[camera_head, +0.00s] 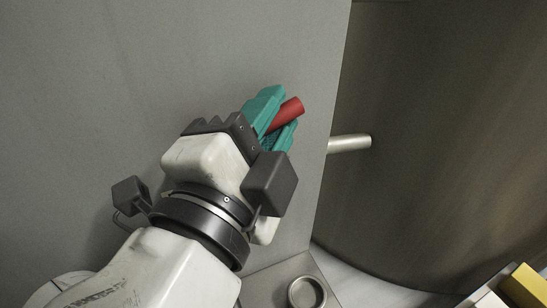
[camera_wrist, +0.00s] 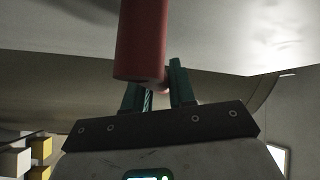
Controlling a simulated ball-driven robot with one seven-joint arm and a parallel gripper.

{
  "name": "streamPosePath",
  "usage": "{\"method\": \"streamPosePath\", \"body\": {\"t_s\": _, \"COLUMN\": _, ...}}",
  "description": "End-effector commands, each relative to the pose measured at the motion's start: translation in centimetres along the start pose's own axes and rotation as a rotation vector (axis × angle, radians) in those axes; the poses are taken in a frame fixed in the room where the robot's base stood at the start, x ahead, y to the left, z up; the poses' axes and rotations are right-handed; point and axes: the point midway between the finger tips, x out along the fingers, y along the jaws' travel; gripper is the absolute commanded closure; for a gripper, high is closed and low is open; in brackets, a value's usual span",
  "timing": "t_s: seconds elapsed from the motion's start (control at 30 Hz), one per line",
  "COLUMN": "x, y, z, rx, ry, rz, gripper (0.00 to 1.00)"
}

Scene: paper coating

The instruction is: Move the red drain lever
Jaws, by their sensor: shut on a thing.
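The red drain lever (camera_head: 293,108) shows as a short red cylinder sticking out between the teal fingers of my gripper (camera_head: 281,109). My gripper is shut on it, with one finger on each side. In the wrist view the red lever (camera_wrist: 141,40) hangs large in front of the teal fingers (camera_wrist: 160,88) and covers part of them. The lever's pivot and its far end are hidden in the head view.
A flat grey panel (camera_head: 120,70) stands beside my gripper. To the right are a large dark curved tank (camera_head: 450,120) and a short silver pipe (camera_head: 350,144). A round metal ring (camera_head: 307,292) lies low at the bottom, and a yellow block (camera_head: 525,286) is at lower right.

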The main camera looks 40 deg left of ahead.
Motion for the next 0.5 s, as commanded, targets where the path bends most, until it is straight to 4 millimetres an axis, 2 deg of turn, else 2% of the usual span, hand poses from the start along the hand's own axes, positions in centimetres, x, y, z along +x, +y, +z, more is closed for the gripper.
{"method": "streamPosePath", "body": {"t_s": 0.03, "x": -0.1, "y": 0.5, "z": 0.1, "rx": -0.029, "ry": 0.012, "rz": -0.030, "gripper": 1.00}}
{"method": "streamPosePath", "body": {"t_s": 0.5, "x": -0.2, "y": -2.0, "z": -0.4, "rx": -0.249, "ry": 0.071, "rz": -0.250, "gripper": 1.00}}
